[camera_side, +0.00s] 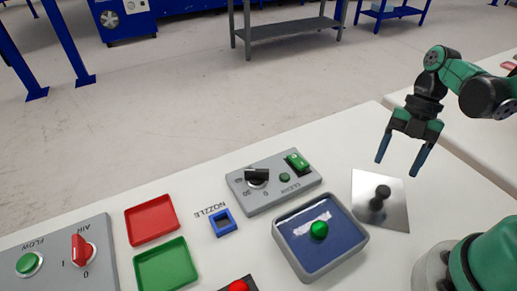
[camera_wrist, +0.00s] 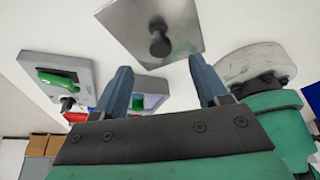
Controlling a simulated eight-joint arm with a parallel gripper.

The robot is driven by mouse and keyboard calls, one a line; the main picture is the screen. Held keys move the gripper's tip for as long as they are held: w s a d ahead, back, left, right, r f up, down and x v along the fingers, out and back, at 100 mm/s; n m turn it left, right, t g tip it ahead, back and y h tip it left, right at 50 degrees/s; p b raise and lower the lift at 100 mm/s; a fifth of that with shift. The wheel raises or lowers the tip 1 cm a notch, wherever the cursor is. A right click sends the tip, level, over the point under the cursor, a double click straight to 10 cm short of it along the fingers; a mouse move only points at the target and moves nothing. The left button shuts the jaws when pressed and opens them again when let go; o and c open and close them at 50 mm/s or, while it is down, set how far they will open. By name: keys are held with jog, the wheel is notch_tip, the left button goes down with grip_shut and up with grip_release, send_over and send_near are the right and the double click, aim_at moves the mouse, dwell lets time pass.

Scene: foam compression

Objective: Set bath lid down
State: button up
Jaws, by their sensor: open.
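The bath lid (camera_side: 395,213) is a flat grey metal plate with a dark knob (camera_side: 379,196). It lies on the white table to the right of the bath. The bath (camera_side: 363,241) is a grey square basin with blue contents and a green ball (camera_side: 318,229) in it. My gripper (camera_side: 399,166) is open and empty above the table, just over the lid and apart from its knob. In the wrist view the lid (camera_wrist: 186,22) shows beyond my open fingertips (camera_wrist: 163,82), and the bath is partly hidden behind the left finger.
A grey control box (camera_side: 243,196) with a black knob and green switch stands behind the bath. Red (camera_side: 152,219) and green (camera_side: 165,266) trays, a blue nozzle holder (camera_side: 222,222) and an air-flow panel (camera_side: 60,262) are to the left. The table behind the lid is clear.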

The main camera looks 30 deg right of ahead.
jog(key=v, duration=0.6)
jog(key=w+a+r+m+t+h, duration=0.1)
jog(key=w+a+m+t+h, duration=0.1)
jog(key=m, duration=1)
jog(key=w+a+m+t+h, duration=0.1)
jog(key=a+m+t, duration=0.4)
jog(key=m, duration=0.7)
jog(key=shift+w+r+t+h, duration=0.4)
jog(key=shift+w+t, duration=0.15)
jog(key=shift+t, duration=0.65)
